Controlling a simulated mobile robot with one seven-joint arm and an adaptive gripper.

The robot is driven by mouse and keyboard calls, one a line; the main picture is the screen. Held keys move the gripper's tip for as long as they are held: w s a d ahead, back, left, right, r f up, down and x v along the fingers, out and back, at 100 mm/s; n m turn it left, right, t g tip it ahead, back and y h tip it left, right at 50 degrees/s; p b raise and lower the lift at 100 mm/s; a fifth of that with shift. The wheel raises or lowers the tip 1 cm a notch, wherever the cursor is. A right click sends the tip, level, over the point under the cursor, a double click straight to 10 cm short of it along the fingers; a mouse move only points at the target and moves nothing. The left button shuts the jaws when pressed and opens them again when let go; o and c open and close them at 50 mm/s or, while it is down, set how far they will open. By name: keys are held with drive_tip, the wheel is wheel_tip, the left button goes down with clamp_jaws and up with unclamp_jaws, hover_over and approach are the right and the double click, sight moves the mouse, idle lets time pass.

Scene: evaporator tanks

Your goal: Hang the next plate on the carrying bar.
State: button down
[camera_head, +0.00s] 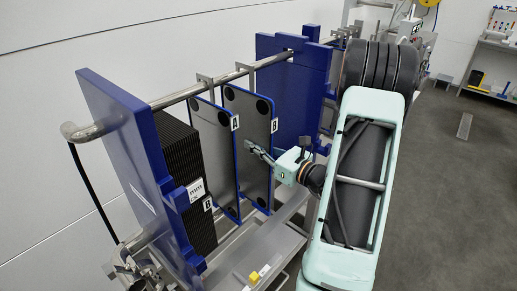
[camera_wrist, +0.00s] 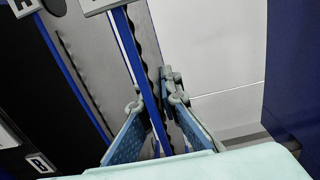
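Two grey plates with blue edges hang side by side from the steel carrying bar (camera_head: 180,94). Plate A (camera_head: 215,140) is on the left and plate B (camera_head: 248,115) is on the right. Each has a hanger at its top on the bar. My gripper (camera_head: 262,155) is at the right edge of plate B, below its label. In the wrist view, the blue-padded fingers of my gripper (camera_wrist: 154,103) stand on both sides of that plate's edge (camera_wrist: 147,75) and appear closed on it. The contact faces are hidden.
A black plate pack (camera_head: 185,165) stands against the blue end plate (camera_head: 120,130) at left. Another blue frame plate (camera_head: 290,90) stands right of plate B. Below is a grey tray (camera_head: 225,262) with a small yellow item (camera_head: 255,276). Floor at right is mostly clear.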

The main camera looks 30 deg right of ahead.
drive_tip(key=shift+w+a+f+b, duration=0.3)
drive_tip(key=shift+w+b, duration=0.1)
drive_tip(key=shift+w, duration=0.5)
drive_tip(key=shift+w+a+f+b, duration=0.15)
drive_tip(key=shift+w+a+b, duration=0.2)
drive_tip(key=shift+w, duration=0.5)
drive_tip(key=shift+w+a+f+b, duration=0.3)
drive_tip(key=shift+w+b, duration=0.1)
drive_tip(key=shift+w, duration=0.5)
drive_tip(key=c, duration=2.1)
unclamp_jaws()
drive_tip(key=shift+s+f, duration=0.1)
drive_tip(key=shift+v, duration=5.95)
